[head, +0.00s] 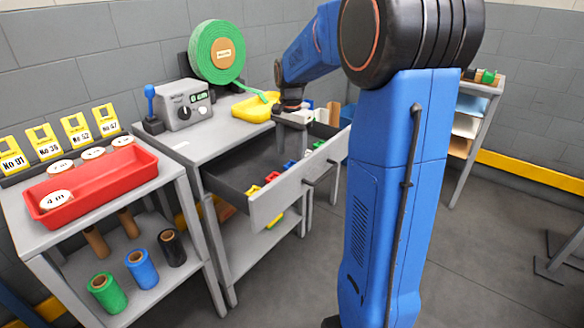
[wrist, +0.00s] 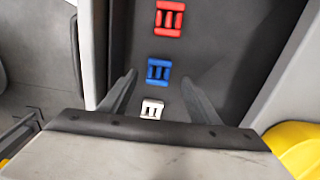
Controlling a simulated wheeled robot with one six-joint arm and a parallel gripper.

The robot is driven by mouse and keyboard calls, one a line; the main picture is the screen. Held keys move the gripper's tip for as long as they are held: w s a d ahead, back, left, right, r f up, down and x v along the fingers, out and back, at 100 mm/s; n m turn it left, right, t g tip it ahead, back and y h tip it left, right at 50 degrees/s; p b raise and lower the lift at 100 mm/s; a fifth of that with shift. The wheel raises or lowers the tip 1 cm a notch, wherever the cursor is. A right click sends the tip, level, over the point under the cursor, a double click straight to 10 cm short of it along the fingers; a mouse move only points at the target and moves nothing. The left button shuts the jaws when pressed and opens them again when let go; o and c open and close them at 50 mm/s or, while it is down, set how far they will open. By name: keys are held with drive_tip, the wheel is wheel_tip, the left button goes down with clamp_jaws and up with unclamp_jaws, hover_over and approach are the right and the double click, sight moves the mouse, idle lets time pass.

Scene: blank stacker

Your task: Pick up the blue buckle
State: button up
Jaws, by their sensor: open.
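The blue buckle (wrist: 159,71) lies on the dark floor of the open drawer (head: 262,205). In the wrist view it sits between a red buckle (wrist: 169,18) and a white buckle (wrist: 152,109). My gripper (wrist: 158,78) is open, with one finger on each side of the blue buckle in this view. No finger appears to touch it, and its height above the drawer floor is hard to tell. In the head view the blue buckle (head: 289,165) shows small in the drawer, and my gripper hangs over the drawer's back part.
The drawer's walls rise close on both sides. More buckles, including yellow and green, lie in the row. A yellow tray (head: 254,108), a grey control box (head: 186,103) and a green strap roll (head: 215,52) stand on the bench. A red tray (head: 99,183) is at left.

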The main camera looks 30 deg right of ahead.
sight(292, 164)
drive_tip(key=shift+s+d+f, duration=0.1)
drive_tip(key=shift+f, duration=1.8)
drive_tip(key=shift+c, duration=0.7)
drive_tip(key=c, duration=1)
